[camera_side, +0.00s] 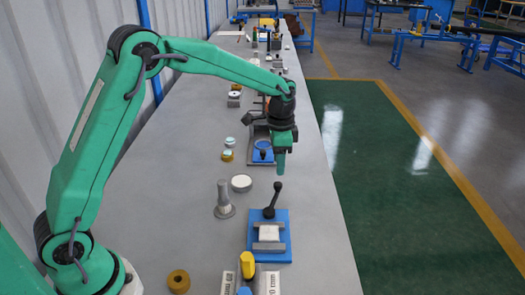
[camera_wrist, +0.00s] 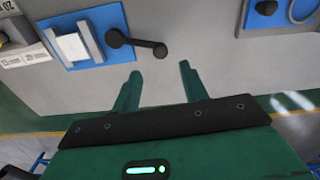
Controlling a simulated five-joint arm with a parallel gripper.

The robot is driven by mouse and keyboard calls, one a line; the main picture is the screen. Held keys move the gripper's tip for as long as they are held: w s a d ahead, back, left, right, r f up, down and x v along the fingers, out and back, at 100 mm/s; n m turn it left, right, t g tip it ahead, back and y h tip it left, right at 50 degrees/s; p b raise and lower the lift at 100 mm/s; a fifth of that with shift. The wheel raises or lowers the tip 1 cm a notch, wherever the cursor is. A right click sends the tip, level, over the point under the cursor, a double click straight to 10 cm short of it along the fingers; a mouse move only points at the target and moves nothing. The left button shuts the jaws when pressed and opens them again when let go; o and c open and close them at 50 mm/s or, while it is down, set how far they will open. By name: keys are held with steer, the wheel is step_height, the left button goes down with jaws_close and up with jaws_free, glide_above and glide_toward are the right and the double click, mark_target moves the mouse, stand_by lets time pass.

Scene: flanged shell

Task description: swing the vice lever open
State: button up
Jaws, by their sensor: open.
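The vice (camera_side: 269,236) has a blue base, grey jaws and a white block between them, and stands near the front of the bench. Its black lever (camera_side: 273,200) rises from the back of the base, with a knob at its tip. In the wrist view the lever (camera_wrist: 135,42) points right from the blue base (camera_wrist: 88,35), past its edge. My gripper (camera_side: 281,163) hangs pointing down, above and behind the lever. In the wrist view my gripper (camera_wrist: 158,78) is open and empty, its fingers apart, with the lever knob beyond the gap between them and not touching.
A grey flanged post (camera_side: 224,199) and a round disc (camera_side: 241,183) stand left of the vice. A brass ring (camera_side: 178,281) and a yellow-handled item (camera_side: 247,265) lie in front. Another blue-based fixture (camera_side: 262,152) stands behind my gripper. The bench's right edge is close.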

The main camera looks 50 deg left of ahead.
mark_target(279, 184)
steer(key=shift+w+f, duration=0.1)
steer(key=shift+f, duration=0.2)
steer(key=shift+f, duration=3.8)
jaws_close()
